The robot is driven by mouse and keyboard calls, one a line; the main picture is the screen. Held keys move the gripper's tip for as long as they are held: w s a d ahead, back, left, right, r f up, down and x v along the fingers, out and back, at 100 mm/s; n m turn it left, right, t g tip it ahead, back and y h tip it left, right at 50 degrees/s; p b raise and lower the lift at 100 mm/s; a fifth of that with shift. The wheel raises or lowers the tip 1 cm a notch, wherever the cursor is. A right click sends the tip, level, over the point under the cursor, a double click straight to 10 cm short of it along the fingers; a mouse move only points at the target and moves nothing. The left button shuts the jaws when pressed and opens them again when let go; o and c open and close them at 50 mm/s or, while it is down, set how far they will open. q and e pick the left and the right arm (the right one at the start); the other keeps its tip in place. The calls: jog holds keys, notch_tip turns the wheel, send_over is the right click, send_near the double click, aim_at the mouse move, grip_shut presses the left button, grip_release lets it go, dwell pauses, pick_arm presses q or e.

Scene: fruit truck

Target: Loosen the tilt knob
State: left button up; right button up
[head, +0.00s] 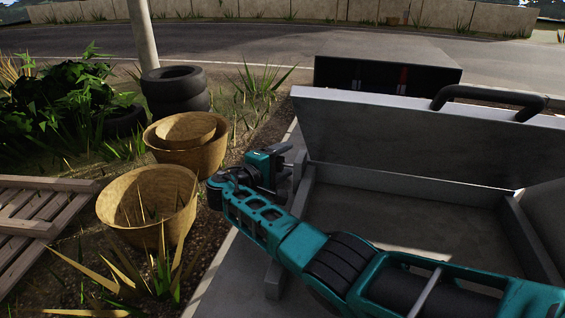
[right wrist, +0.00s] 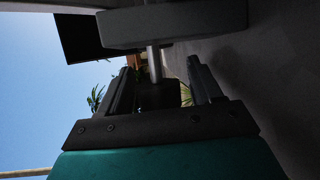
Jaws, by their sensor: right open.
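My right gripper (head: 286,166) reaches across the grey truck bed (head: 400,225) to the left end of its raised panel (head: 400,130). In the right wrist view, its two dark fingers (right wrist: 160,68) are open, one on each side of a dark block that looks like the tilt knob (right wrist: 157,95). A bright metal shaft (right wrist: 153,63) runs from this block to a grey bar above. Gaps show between the knob and the fingers; I cannot tell whether either touches it. The knob cannot be made out in the head view. My left gripper is not in view.
A black curved handle (head: 490,93) sits on the panel's top right. A dark box (head: 388,72) stands behind the panel. Wicker baskets (head: 150,205), stacked tires (head: 175,88) and a wooden pallet (head: 40,205) are on the ground to the left. The bed floor looks empty.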

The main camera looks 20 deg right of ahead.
jog(key=c, duration=1)
jog(key=shift+o, duration=0.2)
jog(key=shift+r+y+p, duration=0.15)
jog(key=shift+y+p, duration=0.25)
jog(key=shift+p, duration=0.15)
jog(key=shift+n+g+y+p, duration=0.5)
jog(key=shift+g+y+p, duration=0.25)
jog(key=shift+p, duration=0.2)
jog(key=shift+a+f+n+g+y+p, duration=0.1)
jog(key=shift+f+n+g+y+p, duration=0.2)
jog(key=shift+g+y+p, duration=0.35)
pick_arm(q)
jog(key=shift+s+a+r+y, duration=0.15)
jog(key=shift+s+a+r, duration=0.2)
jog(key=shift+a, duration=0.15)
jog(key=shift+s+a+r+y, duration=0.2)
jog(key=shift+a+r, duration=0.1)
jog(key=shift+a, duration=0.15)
pick_arm(e)
jog(key=shift+s+f+g+y, duration=0.15)
jog(key=shift+g+y, duration=0.45)
jog(key=shift+g, duration=0.1)
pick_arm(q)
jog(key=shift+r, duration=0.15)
pick_arm(e)
jog(key=o, duration=1)
jog(key=shift+f, duration=0.1)
jog(key=shift+c, duration=0.2)
